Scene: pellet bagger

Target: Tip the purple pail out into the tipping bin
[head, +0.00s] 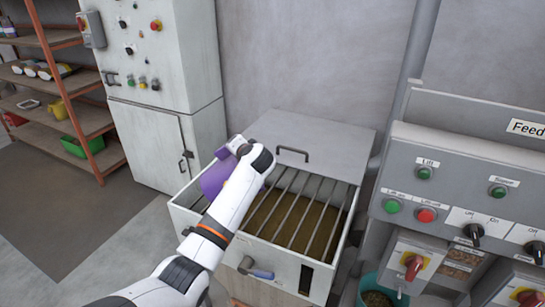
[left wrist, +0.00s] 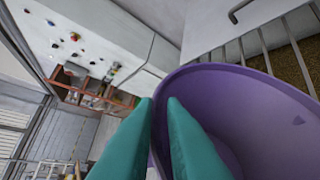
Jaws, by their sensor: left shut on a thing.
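The purple pail (head: 216,177) is at the left end of the tipping bin (head: 330,268), partly hidden behind my left arm in the head view. In the left wrist view the pail (left wrist: 240,110) fills the right side, and its inside shows as plain purple. My left gripper (left wrist: 160,105) has teal fingers shut on the pail's rim; in the head view the gripper (head: 240,148) is at the pail's upper edge, over the bin. The bin has a barred grate (head: 290,205) with brownish pellets under it. My right gripper is not in view.
A grey hinged lid with a handle (head: 292,151) is at the bin's back. A control panel marked Feed (head: 460,195) stands on the right, with a teal bucket (head: 378,299) below it. A cabinet (head: 160,75) and shelves (head: 60,110) stand at the left.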

